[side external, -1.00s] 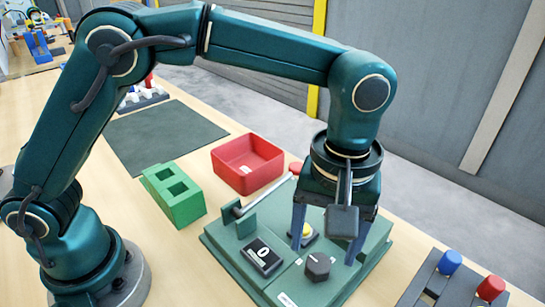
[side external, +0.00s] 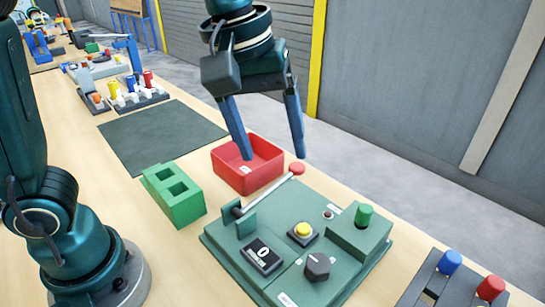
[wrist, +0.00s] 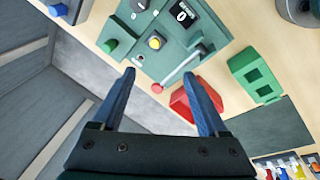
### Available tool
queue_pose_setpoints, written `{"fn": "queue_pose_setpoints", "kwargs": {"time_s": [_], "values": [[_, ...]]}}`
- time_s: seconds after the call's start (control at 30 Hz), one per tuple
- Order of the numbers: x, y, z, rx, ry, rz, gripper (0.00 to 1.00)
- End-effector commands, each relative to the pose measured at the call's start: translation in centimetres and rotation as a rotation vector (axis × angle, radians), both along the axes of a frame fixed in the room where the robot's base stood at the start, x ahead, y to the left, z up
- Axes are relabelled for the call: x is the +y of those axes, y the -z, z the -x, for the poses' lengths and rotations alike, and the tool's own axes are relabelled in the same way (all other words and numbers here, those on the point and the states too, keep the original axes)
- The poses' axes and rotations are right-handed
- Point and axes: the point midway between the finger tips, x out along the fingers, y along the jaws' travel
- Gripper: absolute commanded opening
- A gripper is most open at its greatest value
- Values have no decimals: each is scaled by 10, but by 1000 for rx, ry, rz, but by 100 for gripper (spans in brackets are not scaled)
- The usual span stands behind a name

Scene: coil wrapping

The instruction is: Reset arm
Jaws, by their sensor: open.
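My gripper (side external: 273,156) is open and empty, fingers pointing down. In the side view it hangs above the area of the red bin (side external: 256,180) and the lever's red knob (side external: 297,168), apart from the board. In the wrist view my gripper (wrist: 158,72) has nothing between its fingers. The green winding board (side external: 290,207) carries a display (side external: 262,255) reading 0, a yellow button (side external: 303,230), a dark knob (side external: 317,266) and a block with an upright green peg (side external: 364,214). The lever (side external: 265,197) slants up to its red knob.
A green block with two square holes (side external: 177,195) stands left of the board. A dark mat (side external: 160,137) lies behind it. A rack with blue (side external: 450,260) and red (side external: 491,288) spools is at the front right. More coloured parts stand at the far left.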

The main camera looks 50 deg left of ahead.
Motion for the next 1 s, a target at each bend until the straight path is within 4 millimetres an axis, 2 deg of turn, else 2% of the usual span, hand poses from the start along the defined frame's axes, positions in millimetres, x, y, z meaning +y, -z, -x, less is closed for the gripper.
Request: {"fn": "queue_pose_setpoints", "kwargs": {"time_s": [0.03,0.2,0.43,0.6,0.7,1.0], "values": [[14,-6,8,-35,2,0,76],[48,-10,36,-133,66,-34,76],[79,12,76,-245,224,-139,76],[85,40,96,-269,403,-227,76],[85,53,99,-254,511,-260,76],[85,50,96,-270,580,-290,76]]}}
